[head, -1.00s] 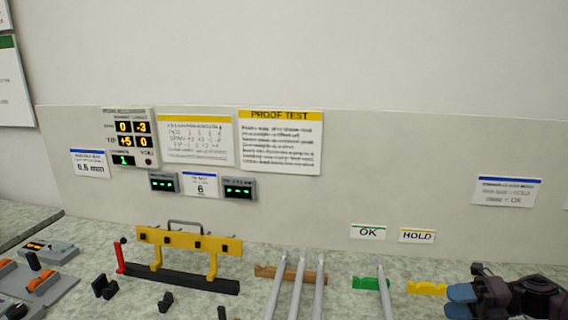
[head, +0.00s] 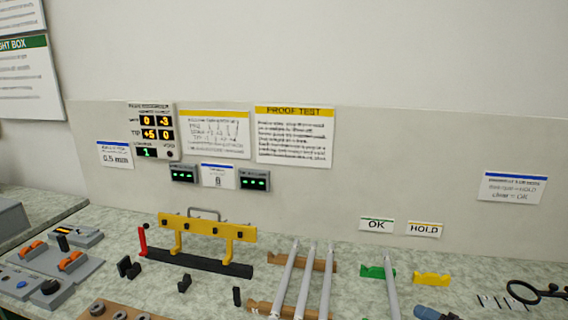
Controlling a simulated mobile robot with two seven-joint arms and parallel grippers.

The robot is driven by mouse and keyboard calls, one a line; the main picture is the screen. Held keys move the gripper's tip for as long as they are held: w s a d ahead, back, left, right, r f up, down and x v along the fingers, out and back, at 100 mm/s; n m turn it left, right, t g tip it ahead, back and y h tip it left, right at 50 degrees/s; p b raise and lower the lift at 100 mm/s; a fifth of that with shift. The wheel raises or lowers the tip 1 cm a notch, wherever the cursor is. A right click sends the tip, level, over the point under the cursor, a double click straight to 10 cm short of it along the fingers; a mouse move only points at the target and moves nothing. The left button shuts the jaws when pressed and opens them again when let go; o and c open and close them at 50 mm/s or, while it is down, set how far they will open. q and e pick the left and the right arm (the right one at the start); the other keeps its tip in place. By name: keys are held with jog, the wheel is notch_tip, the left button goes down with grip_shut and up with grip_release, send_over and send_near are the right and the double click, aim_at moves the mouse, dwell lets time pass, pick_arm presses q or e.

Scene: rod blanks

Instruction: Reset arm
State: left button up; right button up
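My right gripper (head: 436,314) shows only as a blue fingertip at the bottom edge, right of centre in the head view. The rest of it is cut off, so I cannot tell whether it is open or holds anything. My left gripper is not in view. Three grey rods (head: 302,282) lie side by side across brown notched rests (head: 262,307). One more grey rod (head: 391,287) lies across a green rest (head: 372,271) under the OK sign (head: 376,225). A yellow rest (head: 431,279) under the HOLD sign (head: 424,229) has no rod on it.
A yellow fixture with a black base (head: 205,262) stands left of the rods. Small black blocks (head: 129,267) sit before it. Grey control boxes (head: 62,262) are at the left. A black ring with a handle (head: 524,291) lies at the right. The back panel (head: 400,150) bounds the bench.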

jog(key=s+a+f+m+g+h, duration=0.1)
jog(key=s+f+m+g+h, duration=0.2)
jog(key=s+m, duration=0.55)
jog(key=s+f+m+g+h, duration=0.1)
jog(key=s+m+g+h, duration=0.2)
jog(key=s+m+h, duration=0.45)
jog(key=s+a+f+m+g+h, duration=0.1)
jog(key=s+f+m+g+h, duration=0.15)
jog(key=s+m, duration=0.75)
pick_arm(q)
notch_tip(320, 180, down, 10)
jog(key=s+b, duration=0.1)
jog(key=b, duration=0.8)
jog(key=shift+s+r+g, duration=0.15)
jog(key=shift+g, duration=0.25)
pick_arm(e)
jog(key=w+f+n+t, duration=0.1)
jog(key=w+f+t, duration=0.1)
jog(key=f, duration=0.7)
jog(key=w+f+n+t, duration=0.2)
jog(key=w+f+t, duration=0.1)
jog(key=f, duration=0.7)
jog(key=shift+w+t+y, duration=0.25)
jog(key=shift+t+y, duration=0.15)
jog(key=shift+t, duration=0.35)
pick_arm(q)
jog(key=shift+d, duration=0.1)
pick_arm(e)
jog(key=shift+a, duration=0.1)
